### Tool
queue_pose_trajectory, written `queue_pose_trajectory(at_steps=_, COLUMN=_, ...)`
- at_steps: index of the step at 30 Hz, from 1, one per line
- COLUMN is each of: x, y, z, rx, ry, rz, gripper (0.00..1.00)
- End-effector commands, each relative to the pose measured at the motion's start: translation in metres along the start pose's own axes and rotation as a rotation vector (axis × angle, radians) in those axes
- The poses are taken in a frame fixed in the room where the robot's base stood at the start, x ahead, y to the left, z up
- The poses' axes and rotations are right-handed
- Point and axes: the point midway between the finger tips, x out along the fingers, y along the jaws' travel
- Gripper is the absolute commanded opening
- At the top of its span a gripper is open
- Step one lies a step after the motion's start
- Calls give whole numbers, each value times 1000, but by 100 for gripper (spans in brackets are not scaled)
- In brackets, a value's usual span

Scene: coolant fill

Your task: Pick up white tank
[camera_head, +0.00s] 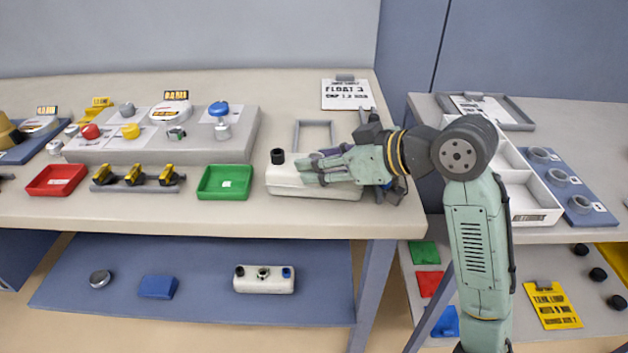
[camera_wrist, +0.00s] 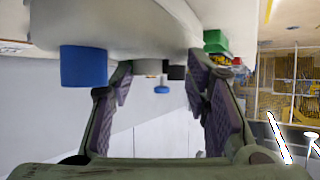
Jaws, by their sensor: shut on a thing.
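A white tank (camera_head: 283,182) with a black cap is at the front edge of the upper table, right of the green tray. My gripper (camera_head: 318,168) is over its right part, shut on it, and hides much of its top. In the wrist view the tank (camera_wrist: 120,22) fills the top, with a blue cap (camera_wrist: 83,66) and a small grey one close to my fingers (camera_wrist: 165,80). I cannot tell whether it is clear of the table. A second white tank (camera_head: 263,286) with black, grey and blue caps is on the blue lower shelf.
Behind is a grey panel (camera_head: 160,135) with coloured knobs. A grey frame (camera_head: 314,122) and a clipboard (camera_head: 347,94) lie behind the tank. A white box (camera_head: 533,210) is right.

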Motion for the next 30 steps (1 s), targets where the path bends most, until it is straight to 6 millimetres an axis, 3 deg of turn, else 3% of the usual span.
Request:
queue_pose_trajectory(at_steps=4, x=2, y=0, z=4, rx=3, ry=-10, rz=-2, gripper=4)
queue_pose_trajectory(at_steps=14, x=0, y=1, z=1, rx=3, ry=-10, rz=-2, gripper=4)
queue_pose_trajectory(at_steps=23, x=-16, y=-1, z=-31, rx=-4, ry=-5, rz=0, gripper=0)
queue_pose_trajectory(at_steps=30, x=-41, y=-53, z=-19, rx=-5, ry=-3, rz=4, gripper=0)
